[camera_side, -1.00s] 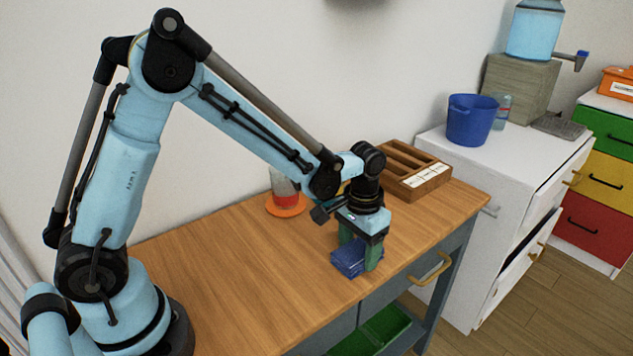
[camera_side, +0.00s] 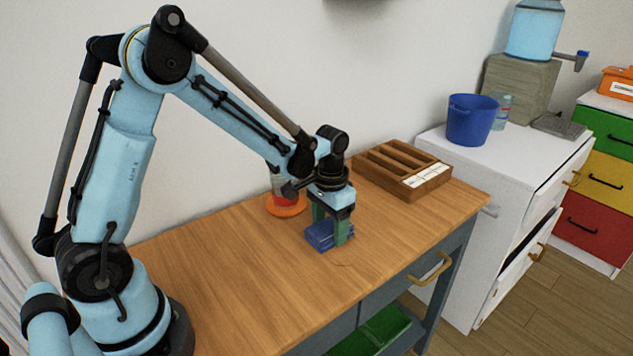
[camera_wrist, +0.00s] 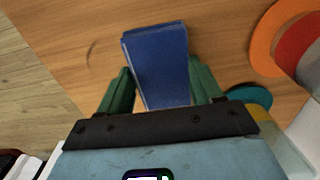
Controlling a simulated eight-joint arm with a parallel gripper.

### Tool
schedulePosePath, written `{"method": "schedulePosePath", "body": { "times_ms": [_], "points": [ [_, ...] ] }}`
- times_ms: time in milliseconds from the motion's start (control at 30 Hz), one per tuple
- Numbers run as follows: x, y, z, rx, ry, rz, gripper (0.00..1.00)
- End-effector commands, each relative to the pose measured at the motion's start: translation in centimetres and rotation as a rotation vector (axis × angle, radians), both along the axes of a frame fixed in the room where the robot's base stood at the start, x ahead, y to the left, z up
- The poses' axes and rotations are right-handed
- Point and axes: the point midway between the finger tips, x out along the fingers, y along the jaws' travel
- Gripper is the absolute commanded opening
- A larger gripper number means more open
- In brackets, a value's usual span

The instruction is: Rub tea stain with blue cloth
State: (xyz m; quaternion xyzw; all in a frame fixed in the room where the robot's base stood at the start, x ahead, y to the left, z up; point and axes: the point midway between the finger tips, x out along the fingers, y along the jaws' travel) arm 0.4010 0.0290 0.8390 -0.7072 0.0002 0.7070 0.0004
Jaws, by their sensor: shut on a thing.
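The blue cloth (camera_side: 321,237), a folded dark blue block, is between the green fingers of my gripper (camera_side: 330,232). In the wrist view the cloth (camera_wrist: 160,62) sits between both fingers, and my gripper (camera_wrist: 162,78) is shut on it. The cloth is low at the wooden tabletop and appears to touch it; its underside is hidden. A faint brown curved mark, likely the tea stain (camera_side: 345,263), shows on the wood just in front of the cloth. In the wrist view a faint arc of it (camera_wrist: 92,48) lies left of the cloth. How much stain the cloth covers cannot be told.
An orange coaster (camera_side: 287,207) with a red-and-clear vessel (camera_side: 278,187) stands close behind my gripper. A wooden compartment box (camera_side: 436,182) is at the back right of the table (camera_side: 240,270). The tabletop's front left is clear. A blue bucket (camera_side: 472,120) stands on the white cabinet.

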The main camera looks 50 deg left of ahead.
Motion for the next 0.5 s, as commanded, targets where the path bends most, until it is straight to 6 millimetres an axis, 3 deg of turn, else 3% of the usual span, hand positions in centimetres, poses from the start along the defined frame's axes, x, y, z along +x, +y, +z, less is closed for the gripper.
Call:
{"method": "schedulePosePath", "body": {
  "times_ms": [167, 267, 500],
  "points": [
    [0.0, 1.2, 0.1, 0.000, 0.000, 0.000, 0.32],
    [-0.1, 1.1, 2.4, 0.000, 0.000, 0.000, 0.32],
    [-0.1, 1.1, 4.4, 0.000, 0.000, 0.000, 0.32]
  ]
}}
